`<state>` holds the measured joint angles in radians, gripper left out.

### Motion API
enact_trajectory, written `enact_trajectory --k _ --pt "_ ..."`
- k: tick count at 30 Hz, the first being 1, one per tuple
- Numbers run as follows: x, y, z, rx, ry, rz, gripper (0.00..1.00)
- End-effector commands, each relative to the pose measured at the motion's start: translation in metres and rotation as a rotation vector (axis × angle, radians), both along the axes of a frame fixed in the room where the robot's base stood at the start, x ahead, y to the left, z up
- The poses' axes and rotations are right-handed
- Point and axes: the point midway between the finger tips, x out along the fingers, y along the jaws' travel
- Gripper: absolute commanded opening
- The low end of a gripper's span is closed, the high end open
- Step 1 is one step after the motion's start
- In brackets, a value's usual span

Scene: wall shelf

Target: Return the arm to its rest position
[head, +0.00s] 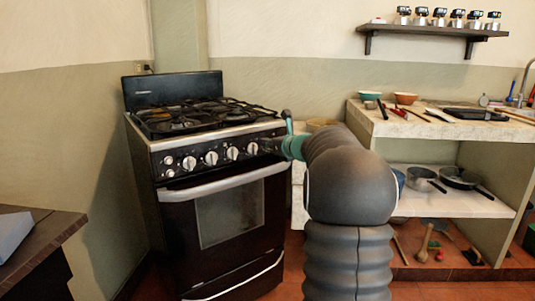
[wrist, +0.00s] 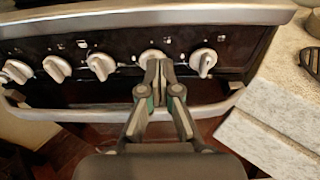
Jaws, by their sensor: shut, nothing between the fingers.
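My gripper (wrist: 159,68) is shut, with its fingertips together and nothing between them. In the wrist view the tips overlap the lower edge of a white stove knob (wrist: 149,57); I cannot tell whether they touch it. In the head view my arm reaches forward to the right front of the black stove (head: 225,215). A teal part of my gripper (head: 292,147) shows there, and my arm hides much of the rest. The fingertips are hard to make out in that view.
The stove's oven handle (head: 215,184) sticks out below the knobs. A stone counter (head: 440,130) with bowls and utensils stands at the right, over a shelf with pans. A wall shelf (head: 430,31) holds several jars. A dark table (head: 40,240) is at the left.

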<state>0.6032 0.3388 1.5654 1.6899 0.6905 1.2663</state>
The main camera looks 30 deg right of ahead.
Motion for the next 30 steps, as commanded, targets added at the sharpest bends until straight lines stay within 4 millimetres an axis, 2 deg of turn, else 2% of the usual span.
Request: enact_trajectory --k 3,9,14,17,19,21,23,26,30 --pt "-0.001 0.000 0.007 -0.001 -0.001 0.000 0.00" --pt "-0.001 0.001 0.008 -0.008 -0.001 0.002 0.00" --pt "-0.002 0.003 0.007 -0.111 -0.008 0.031 0.00" --pt "-0.006 0.009 -0.011 -0.281 0.027 0.100 0.00" --pt "-0.015 0.018 -0.043 -0.425 0.086 0.181 0.00" --pt "-0.030 0.029 -0.070 -0.571 0.139 0.276 0.00" --pt "-0.047 0.042 -0.088 -0.697 0.178 0.367 0.00" --pt "-0.081 0.074 -0.111 -0.917 0.224 0.552 0.00" --pt "-0.141 0.127 -0.134 -1.233 0.248 0.860 0.00"
